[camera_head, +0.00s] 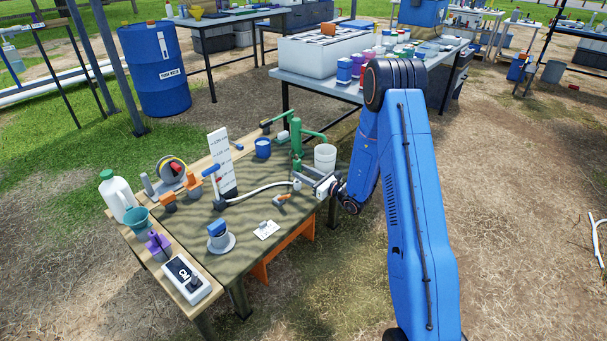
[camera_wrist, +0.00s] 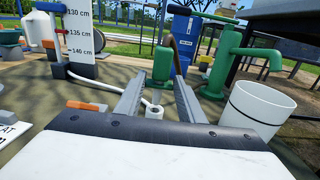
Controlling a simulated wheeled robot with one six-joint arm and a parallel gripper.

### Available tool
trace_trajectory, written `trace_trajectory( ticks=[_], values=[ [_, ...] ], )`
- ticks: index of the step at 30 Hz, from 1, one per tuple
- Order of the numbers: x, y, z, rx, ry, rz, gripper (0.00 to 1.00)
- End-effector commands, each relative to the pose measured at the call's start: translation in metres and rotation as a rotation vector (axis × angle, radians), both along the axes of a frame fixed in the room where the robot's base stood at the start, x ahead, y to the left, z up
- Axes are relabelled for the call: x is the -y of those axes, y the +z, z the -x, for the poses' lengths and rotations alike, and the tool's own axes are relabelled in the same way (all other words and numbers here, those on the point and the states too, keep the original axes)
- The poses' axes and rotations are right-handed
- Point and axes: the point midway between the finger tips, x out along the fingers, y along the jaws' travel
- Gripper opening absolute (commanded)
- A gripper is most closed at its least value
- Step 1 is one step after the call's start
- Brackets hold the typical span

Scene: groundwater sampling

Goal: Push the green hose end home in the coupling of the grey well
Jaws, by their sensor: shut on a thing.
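My gripper (camera_head: 305,181) is at the right side of the table, its fingers pointing left. In the wrist view its two fingers (camera_wrist: 160,80) close in around a green piece, which I take to be the green hose end (camera_wrist: 162,62). A pale hose (camera_head: 262,187) runs from the left across the table to the fingers; it also shows in the wrist view (camera_wrist: 92,78). A short pale grey stem and a white ring (camera_wrist: 153,109) show below the green piece. The grey well and its coupling are not clearly distinguishable; I cannot tell how far the end is seated.
A green pump (camera_head: 297,135) with a spout and a white bucket (camera_head: 325,157) stand close behind my gripper. A marked white board (camera_head: 222,160) stands left. A blue cup (camera_head: 263,148), an orange-handled tool (camera_head: 282,199) and a white card (camera_head: 266,230) are nearby.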

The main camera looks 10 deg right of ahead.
Motion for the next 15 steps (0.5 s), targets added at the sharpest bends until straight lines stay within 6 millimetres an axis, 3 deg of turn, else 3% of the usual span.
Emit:
trace_trajectory(
  ticks=[15],
  values=[
    [0.0,-0.0048,-0.0001,0.0,0.0,0.0,0.14]
  ],
)
